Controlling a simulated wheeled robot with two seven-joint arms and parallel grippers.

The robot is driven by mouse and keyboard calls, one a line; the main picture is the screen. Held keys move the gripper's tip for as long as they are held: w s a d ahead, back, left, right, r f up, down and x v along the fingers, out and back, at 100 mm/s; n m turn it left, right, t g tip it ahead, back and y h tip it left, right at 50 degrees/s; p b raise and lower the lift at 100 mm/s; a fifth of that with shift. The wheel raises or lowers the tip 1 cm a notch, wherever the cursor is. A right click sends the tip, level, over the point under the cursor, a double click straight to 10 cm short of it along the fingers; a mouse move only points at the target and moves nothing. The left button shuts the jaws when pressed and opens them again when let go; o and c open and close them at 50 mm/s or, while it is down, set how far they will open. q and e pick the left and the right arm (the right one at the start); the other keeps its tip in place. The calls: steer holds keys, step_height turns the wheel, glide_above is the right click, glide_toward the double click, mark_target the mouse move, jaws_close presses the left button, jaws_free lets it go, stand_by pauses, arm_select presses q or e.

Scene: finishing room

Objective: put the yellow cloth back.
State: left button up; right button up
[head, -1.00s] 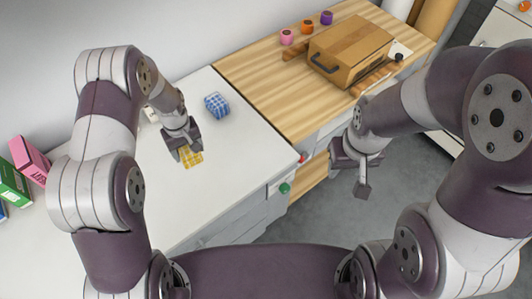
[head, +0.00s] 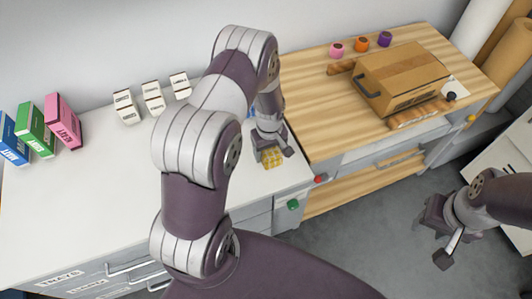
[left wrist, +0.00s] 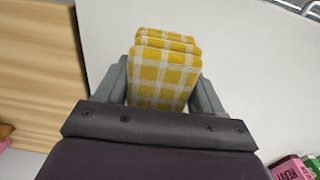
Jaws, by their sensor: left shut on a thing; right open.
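The yellow checked cloth (left wrist: 163,75) is folded and sits between the two fingers of my left gripper (left wrist: 165,90) in the left wrist view. In the head view the cloth (head: 272,157) shows at the fingertips of my left gripper (head: 272,154), over the right end of the white counter (head: 120,190). I cannot tell whether the cloth touches the counter. A small piece of a blue checked cloth (head: 252,113) shows behind my left arm, mostly hidden. My right gripper (head: 436,236) is open and empty, over the grey floor at the right.
Pink (head: 62,120), green (head: 36,130) and blue boxes (head: 10,140) stand at the counter's left. White boxes (head: 153,98) stand along the wall. The counter's middle is clear.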

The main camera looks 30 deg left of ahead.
arm_select(q)
steer(key=shift+w+a+f, duration=0.25)
steer(key=shift+a+f, duration=0.15)
steer(key=shift+a, duration=0.1)
steer(key=shift+w+a+f, duration=0.25)
steer(key=shift+a+f, duration=0.1)
steer(key=shift+a, duration=0.15)
step_height(320, 180, down, 4)
steer(key=shift+s+a+r+p, duration=0.15)
steer(key=shift+p, duration=0.45)
steer(key=shift+f, duration=0.35)
steer(key=o, duration=1)
steer(key=shift+r, duration=0.15)
